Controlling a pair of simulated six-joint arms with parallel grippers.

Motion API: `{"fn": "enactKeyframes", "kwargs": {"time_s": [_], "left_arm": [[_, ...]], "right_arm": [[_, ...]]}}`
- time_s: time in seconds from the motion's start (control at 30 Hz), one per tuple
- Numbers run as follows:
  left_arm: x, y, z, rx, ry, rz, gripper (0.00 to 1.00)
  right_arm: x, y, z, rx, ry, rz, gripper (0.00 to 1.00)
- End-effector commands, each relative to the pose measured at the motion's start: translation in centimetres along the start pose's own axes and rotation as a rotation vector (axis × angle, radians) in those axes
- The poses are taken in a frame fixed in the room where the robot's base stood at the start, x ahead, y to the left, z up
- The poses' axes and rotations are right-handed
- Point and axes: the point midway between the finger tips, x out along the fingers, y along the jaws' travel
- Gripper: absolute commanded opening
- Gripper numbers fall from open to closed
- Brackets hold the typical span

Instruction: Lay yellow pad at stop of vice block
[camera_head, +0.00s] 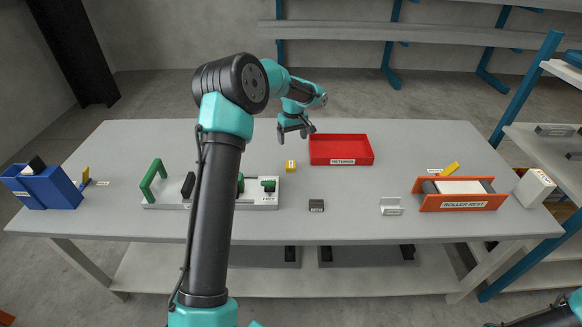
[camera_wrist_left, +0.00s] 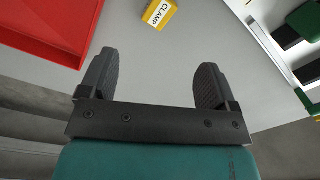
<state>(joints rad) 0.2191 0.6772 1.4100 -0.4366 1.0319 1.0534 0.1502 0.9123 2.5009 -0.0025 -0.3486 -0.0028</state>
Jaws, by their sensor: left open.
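My left gripper (camera_head: 294,134) is open and empty above the far edge of the table, left of the red tray. In the left wrist view its two fingers (camera_wrist_left: 158,66) stand wide apart with only bare grey surface between them. A small yellow block (camera_head: 290,166) sits on the table just in front of the gripper. In the left wrist view this yellow block (camera_wrist_left: 160,12) lies beyond the fingertips and its label reads CLAMP. I cannot tell which thing is the vice block; a small dark block (camera_head: 317,206) has a label too small to read. My right gripper is out of view.
A red tray (camera_head: 341,161) labelled RETURNS stands at the back. A white-based fixture (camera_head: 160,205) with green handles is partly hidden by my left arm. A blue bin (camera_head: 42,187) is far left. An orange roller rest (camera_head: 462,205) is right. Yellow pieces stand near both (camera_head: 85,175) (camera_head: 449,169).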

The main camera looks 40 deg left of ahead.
Motion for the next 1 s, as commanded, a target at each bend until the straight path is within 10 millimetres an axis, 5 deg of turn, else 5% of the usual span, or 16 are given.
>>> {"fn": "enactKeyframes", "kwargs": {"time_s": [0.6, 1.0], "left_arm": [[-3.3, 1.3, -0.1, -0.983, 0.064, -0.048, 0.83], [-3.8, 1.4, -0.1, -1.137, 0.079, -0.051, 0.83]], "right_arm": [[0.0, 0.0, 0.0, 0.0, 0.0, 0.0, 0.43], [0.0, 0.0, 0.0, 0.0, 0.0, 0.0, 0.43]]}}
